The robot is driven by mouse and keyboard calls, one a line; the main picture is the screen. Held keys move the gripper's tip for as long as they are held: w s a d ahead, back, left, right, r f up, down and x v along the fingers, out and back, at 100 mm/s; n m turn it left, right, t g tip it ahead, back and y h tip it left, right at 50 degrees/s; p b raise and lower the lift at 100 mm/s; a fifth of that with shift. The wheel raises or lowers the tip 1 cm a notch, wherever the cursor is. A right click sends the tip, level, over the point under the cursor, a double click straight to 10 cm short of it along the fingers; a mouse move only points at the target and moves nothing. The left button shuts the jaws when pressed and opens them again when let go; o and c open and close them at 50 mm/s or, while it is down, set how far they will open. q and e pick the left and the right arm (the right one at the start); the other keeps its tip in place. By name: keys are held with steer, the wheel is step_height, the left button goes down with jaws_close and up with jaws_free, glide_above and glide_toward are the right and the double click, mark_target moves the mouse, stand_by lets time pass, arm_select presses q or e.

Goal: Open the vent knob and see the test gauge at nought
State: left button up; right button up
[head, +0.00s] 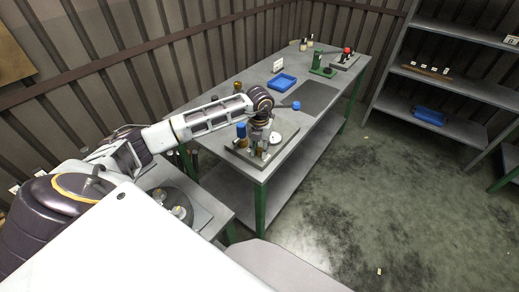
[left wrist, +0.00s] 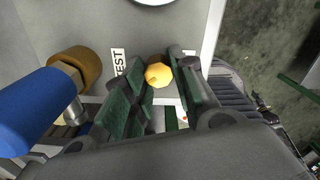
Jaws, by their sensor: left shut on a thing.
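My left gripper (head: 259,148) reaches down over the grey test plate (head: 287,131) at the near end of the bench. In the left wrist view its green-padded fingers (left wrist: 160,85) are shut on a small faceted brass knob (left wrist: 158,74), apparently the vent knob. Its turned position cannot be told. A label reading TEST (left wrist: 118,62) lies beside it. The white round gauge (head: 275,137) is behind the gripper; only its lower edge (left wrist: 155,1) shows in the wrist view, and its reading cannot be made out. My right gripper is not in view.
A blue-handled brass fitting (head: 241,131) stands close left of the gripper and shows large in the wrist view (left wrist: 38,110). A blue-ended part (head: 296,105) is just beyond the plate. A blue tray (head: 282,82) and green press (head: 321,64) stand farther along the bench.

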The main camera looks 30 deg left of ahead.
mark_target(260, 150)
arm_select(q)
steer(key=n, duration=0.3)
steer(key=shift+n, duration=0.4)
steer(key=shift+w+d+n, duration=0.1)
steer(key=shift+n, duration=1.7)
steer(key=o, duration=1)
steer(key=shift+o, duration=0.2)
steer(key=shift+r, duration=0.15)
step_height(260, 150, up, 12)
steer(key=shift+f, duration=0.25)
